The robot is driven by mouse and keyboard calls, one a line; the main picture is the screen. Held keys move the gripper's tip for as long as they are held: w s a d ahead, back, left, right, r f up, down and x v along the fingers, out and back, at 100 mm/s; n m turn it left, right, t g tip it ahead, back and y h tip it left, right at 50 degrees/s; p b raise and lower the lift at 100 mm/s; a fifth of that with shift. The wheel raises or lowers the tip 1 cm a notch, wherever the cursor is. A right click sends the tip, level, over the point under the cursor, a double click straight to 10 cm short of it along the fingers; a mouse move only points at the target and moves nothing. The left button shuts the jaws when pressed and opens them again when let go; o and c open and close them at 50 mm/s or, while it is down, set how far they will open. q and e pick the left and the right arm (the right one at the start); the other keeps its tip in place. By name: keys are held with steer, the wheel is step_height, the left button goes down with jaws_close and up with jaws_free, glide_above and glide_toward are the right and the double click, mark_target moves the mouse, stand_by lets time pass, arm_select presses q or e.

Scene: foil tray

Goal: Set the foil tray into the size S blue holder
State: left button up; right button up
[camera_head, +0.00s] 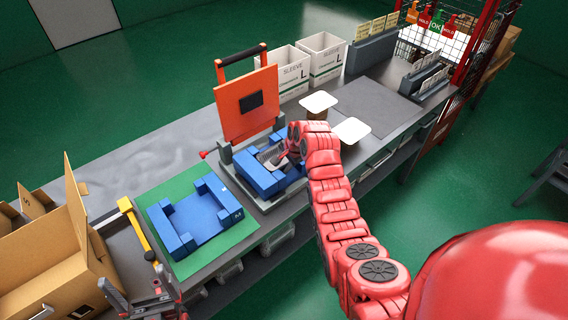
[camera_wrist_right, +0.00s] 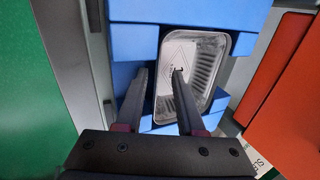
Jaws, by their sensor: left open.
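The silver foil tray (camera_wrist_right: 207,62) lies within the blue holder (camera_wrist_right: 190,12) under the raised orange lid. Whether it rests flat on the holder's floor cannot be told. In the head view the tray (camera_head: 270,157) shows beside my right gripper (camera_head: 287,153), over the blue holder (camera_head: 256,176). In the right wrist view my right gripper (camera_wrist_right: 160,74) is open, one finger over the tray's inside and the other outside its left edge. A second blue holder (camera_head: 205,216) on a green mat is empty. My left gripper (camera_head: 148,296) is open and empty at lower left.
The orange lid (camera_head: 246,104) stands upright behind the holder. Two white sleeve boxes (camera_head: 290,72) and two pale-topped containers (camera_head: 350,130) stand farther along the bench. An open cardboard box (camera_head: 50,250) and a yellow-handled tool (camera_head: 135,222) lie near my left gripper.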

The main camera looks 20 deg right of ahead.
steer(key=shift+s+d+r, duration=0.1)
steer(key=shift+s+r, duration=0.05)
steer(key=shift+r, duration=0.3)
steer(key=p+v, duration=0.6)
steer(key=v, duration=1)
steer(key=shift+r, duration=0.2)
